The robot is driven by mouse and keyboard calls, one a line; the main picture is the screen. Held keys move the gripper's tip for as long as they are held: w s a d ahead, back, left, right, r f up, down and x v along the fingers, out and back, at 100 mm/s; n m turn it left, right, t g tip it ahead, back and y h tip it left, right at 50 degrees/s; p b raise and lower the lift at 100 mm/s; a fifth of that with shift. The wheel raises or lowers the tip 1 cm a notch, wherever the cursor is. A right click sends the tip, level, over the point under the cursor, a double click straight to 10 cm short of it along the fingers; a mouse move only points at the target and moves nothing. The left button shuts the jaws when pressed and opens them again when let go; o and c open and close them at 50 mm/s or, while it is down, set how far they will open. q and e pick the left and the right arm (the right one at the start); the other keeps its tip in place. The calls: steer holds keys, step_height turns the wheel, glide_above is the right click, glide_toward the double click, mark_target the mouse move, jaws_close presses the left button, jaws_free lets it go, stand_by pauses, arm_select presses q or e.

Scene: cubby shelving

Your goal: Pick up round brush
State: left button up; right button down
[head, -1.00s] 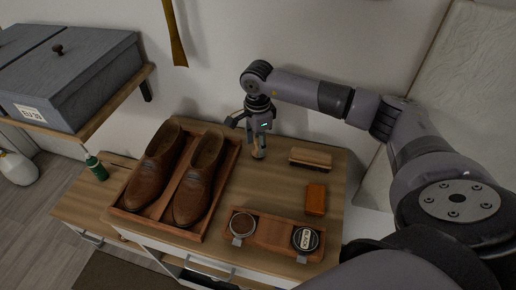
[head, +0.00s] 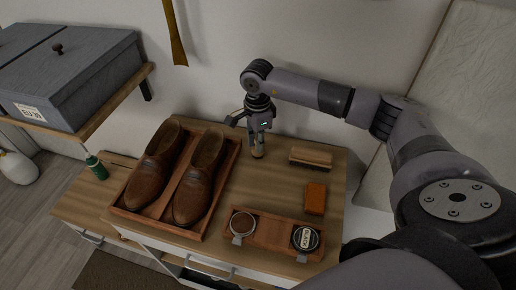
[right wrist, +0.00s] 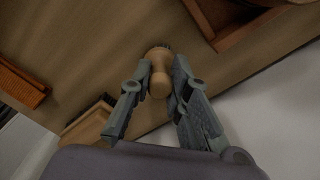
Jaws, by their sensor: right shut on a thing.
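The round brush (right wrist: 159,75) has a light wooden handle and dark bristles at its far end in the right wrist view. My right gripper (right wrist: 160,88) is shut on its handle, one finger on each side. In the head view the brush (head: 258,152) shows below the right gripper (head: 257,137), upright at the back of the wooden cabinet top, between the shoe tray and a wooden brush. I cannot tell whether its bristles touch the wood. My left gripper is not in view.
A tray (head: 223,186) with two brown shoes (head: 199,178) stands left of the brush. A rectangular brush (head: 311,157) and an orange block (head: 315,199) lie to the right. A wooden holder (head: 272,233) with two tins is in front. The wall is close behind.

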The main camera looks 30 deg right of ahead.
step_height(320, 180, up, 10)
steer(key=shift+r+b, duration=0.1)
steer(key=shift+b, duration=1)
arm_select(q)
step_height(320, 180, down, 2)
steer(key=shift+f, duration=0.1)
arm_select(e)
steer(key=shift+s, duration=0.1)
